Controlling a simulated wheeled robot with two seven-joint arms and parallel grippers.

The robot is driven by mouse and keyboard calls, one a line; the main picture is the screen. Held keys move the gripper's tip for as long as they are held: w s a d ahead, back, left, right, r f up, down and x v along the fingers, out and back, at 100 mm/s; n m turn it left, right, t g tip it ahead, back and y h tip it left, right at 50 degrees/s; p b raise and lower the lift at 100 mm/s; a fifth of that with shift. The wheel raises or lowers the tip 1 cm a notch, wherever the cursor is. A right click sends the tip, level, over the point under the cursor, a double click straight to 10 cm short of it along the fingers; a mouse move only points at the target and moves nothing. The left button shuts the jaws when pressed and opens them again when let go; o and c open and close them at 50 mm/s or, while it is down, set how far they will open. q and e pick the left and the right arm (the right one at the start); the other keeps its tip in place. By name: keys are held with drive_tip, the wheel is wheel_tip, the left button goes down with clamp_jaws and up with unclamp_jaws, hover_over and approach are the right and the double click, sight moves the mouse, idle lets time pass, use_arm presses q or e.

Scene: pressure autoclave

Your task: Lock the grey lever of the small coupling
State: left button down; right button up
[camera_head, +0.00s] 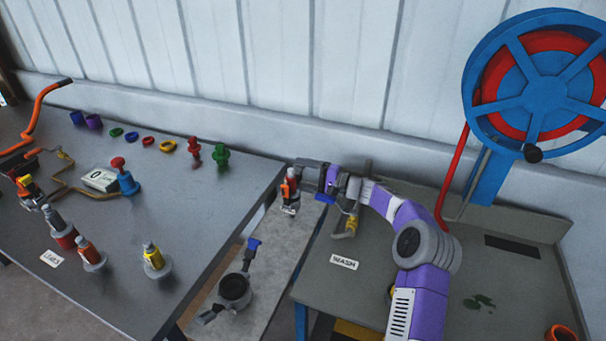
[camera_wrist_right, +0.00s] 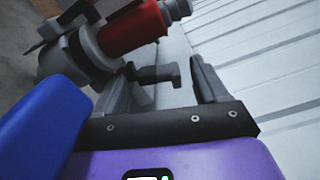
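The small coupling (camera_head: 289,190) stands on the narrow bench between the two tables, with a red and grey upper body and a dark base. In the right wrist view, its red sleeve (camera_wrist_right: 133,30) and grey collar show close at the top left. A dark grey hooked piece (camera_wrist_right: 158,73), which looks like its lever, sticks out to the right. My right gripper (camera_head: 308,164) reaches in from the right at the top of the coupling. Its fingers (camera_wrist_right: 167,88) are apart, with the hooked piece showing between or just beyond them. I cannot tell whether they touch it. My left gripper is not in view.
A larger grey coupling (camera_head: 234,290) with a blue-ended lever stands nearer on the narrow bench. A yellow-handled pipe fitting (camera_head: 350,222) stands right of the small coupling, close under my right arm. The left table (camera_head: 185,225) carries several valves and rings.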

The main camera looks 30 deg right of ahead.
drive_tip(key=p+v, duration=0.1)
drive_tip(key=v, duration=0.6)
drive_tip(key=shift+s, duration=0.15)
drive_tip(key=shift+d+p, duration=0.1)
drive_tip(key=shift+p, duration=0.2)
drive_tip(key=shift+c, duration=0.4)
